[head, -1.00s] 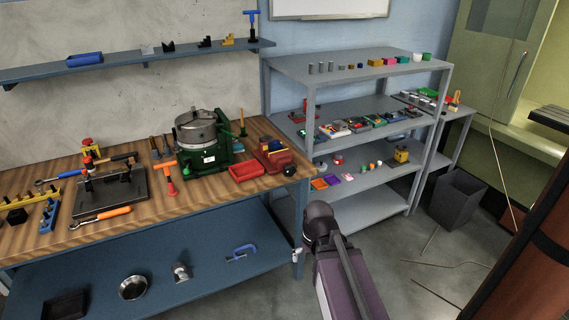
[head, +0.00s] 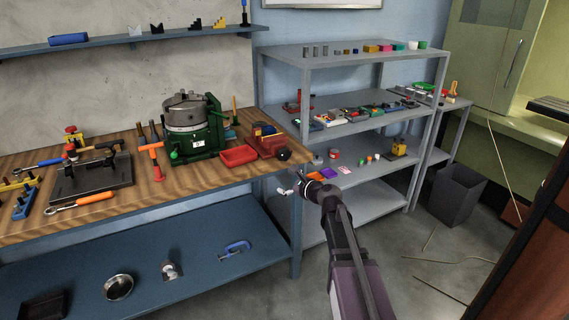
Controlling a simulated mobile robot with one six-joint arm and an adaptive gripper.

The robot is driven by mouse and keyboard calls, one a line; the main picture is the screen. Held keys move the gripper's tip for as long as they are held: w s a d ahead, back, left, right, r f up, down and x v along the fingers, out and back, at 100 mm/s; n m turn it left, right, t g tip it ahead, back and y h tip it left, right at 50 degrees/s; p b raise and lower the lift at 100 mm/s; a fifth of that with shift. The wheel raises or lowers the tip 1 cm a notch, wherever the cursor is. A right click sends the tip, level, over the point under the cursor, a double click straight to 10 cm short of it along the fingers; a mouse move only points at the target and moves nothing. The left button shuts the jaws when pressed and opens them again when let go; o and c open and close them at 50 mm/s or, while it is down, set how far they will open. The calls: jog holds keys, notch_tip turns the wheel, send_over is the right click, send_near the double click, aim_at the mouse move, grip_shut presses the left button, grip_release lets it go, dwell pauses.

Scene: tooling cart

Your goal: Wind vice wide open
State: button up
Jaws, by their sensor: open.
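A small red vice (head: 266,146) sits at the right end of the wooden workbench, with a dark round knob or handle end (head: 284,155) on its front right side. Its jaw gap is too small to judge from here. Small blue and yellow shapes show at its top. My gripper (head: 287,188) is open and empty, in the air just off the bench's right front corner. It is below and slightly right of the vice's dark knob in the picture, apart from it.
A red tray (head: 239,156) lies left of the vice, beside a green-based machine with a round grey top (head: 187,112). A grey shelf rack (head: 345,49) with small parts stands behind my arm. A dark bin (head: 460,187) is on the floor to the right.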

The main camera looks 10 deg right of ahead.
aim_at(285, 154)
jog(key=w+d+m+t+h+b, duration=0.2)
jog(key=w+d+m+t, duration=0.2)
jog(key=m, duration=0.5)
jog(key=shift+w+d+r+m+h+b, duration=0.25)
jog(key=shift+w+d+m, duration=0.2)
jog(key=shift+d, duration=0.8)
jog(key=shift+w, duration=0.2)
jog(key=x, duration=1.3)
jog(key=shift+w+a, duration=0.1)
jog(key=shift+w, duration=0.2)
jog(key=c, duration=1)
